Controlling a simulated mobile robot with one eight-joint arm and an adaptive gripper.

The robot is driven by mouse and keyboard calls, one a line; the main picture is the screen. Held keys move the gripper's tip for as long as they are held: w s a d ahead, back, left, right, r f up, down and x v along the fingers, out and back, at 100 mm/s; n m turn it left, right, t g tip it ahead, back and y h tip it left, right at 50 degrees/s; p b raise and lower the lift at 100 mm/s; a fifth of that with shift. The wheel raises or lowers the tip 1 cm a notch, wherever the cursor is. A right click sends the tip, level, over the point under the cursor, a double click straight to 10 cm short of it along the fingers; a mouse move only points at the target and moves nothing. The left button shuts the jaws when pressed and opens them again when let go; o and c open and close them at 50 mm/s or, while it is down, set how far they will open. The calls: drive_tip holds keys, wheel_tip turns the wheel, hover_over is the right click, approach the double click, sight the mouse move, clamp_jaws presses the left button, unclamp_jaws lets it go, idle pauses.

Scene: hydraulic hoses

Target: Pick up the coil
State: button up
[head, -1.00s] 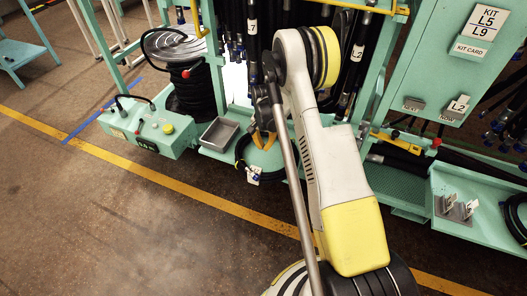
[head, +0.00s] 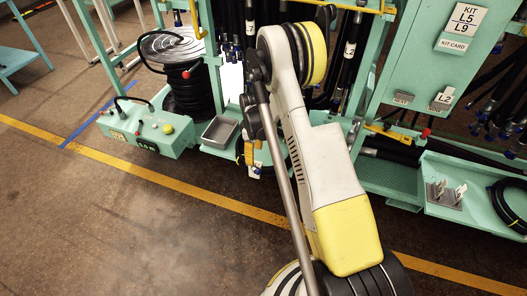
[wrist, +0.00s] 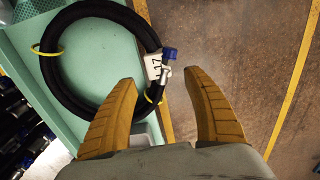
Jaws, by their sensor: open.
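The coil (wrist: 50,78) is a black hose wound in a ring, lying on a teal shelf (wrist: 112,62) in the wrist view. It has yellow ties, a white tag (wrist: 153,66) reading L7 and a blue-capped end (wrist: 169,53). My gripper (wrist: 163,78) is open and empty. Its left finger overlaps the ring's inside and lower part in the picture, and its right finger is outside the ring, over the floor. Contact cannot be told. In the head view my gripper (head: 248,153) is in front of the coil, which is mostly hidden; the white tag (head: 254,171) shows below.
A grey tray (head: 219,132) sits just left of my gripper. A teal control box (head: 150,128) and a black hose reel (head: 188,88) are further left. Another black coil (head: 497,205) lies in a tray at right. Hoses hang behind. The front floor is clear.

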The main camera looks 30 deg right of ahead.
sight(256, 164)
wheel_tip(256, 164, down, 6)
drive_tip(key=shift+w+d+r+b, duration=0.1)
drive_tip(key=shift+d+b, duration=0.05)
drive_tip(key=shift+b, duration=1)
drive_tip(key=f+b, duration=0.2)
drive_tip(key=f, duration=0.1)
drive_tip(key=f+b, duration=0.1)
drive_tip(key=f, duration=0.1)
drive_tip(key=shift+w+d, duration=0.15)
drive_tip(key=shift+d, duration=0.15)
drive_tip(key=shift+r, duration=0.1)
clamp_jaws()
